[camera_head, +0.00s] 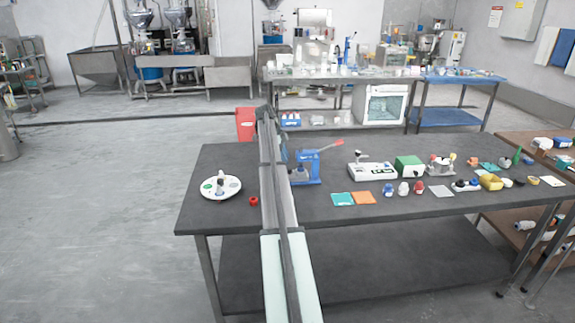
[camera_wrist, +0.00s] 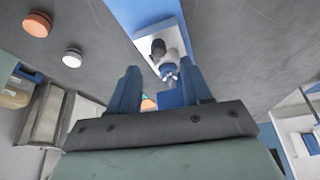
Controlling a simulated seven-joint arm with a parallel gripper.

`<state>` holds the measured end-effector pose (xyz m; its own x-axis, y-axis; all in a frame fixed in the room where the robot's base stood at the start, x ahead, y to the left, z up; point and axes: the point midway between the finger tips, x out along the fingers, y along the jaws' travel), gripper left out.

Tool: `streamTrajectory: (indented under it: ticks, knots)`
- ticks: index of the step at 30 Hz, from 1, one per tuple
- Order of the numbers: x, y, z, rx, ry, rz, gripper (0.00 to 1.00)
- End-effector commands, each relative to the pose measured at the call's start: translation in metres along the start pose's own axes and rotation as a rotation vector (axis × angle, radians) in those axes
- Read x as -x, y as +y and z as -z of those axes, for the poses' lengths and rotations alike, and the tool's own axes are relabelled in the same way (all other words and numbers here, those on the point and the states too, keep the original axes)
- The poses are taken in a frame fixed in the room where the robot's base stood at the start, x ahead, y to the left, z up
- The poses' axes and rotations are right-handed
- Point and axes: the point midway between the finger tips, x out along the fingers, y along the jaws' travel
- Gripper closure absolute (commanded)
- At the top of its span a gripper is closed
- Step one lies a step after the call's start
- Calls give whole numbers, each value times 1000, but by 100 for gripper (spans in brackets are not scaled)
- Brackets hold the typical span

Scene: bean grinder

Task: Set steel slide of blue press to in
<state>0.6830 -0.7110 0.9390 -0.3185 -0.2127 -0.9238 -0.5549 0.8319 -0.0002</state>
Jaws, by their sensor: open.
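The blue press (camera_head: 308,166) stands upright on the dark table, just right of my arm in the head view. My arm hides the gripper in the head view.

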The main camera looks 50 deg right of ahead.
Motion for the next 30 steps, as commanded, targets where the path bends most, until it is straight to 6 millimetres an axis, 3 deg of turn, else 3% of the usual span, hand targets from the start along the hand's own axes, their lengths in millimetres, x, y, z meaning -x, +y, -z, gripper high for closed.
streamTrajectory:
  ticks: [6,12,19,30]
  knots:
    - [44,-2,0,0,0,2,52]
    - [73,-1,0,0,0,2,52]
    - [87,0,0,0,1,0,52]
    - [88,0,0,0,1,0,52]
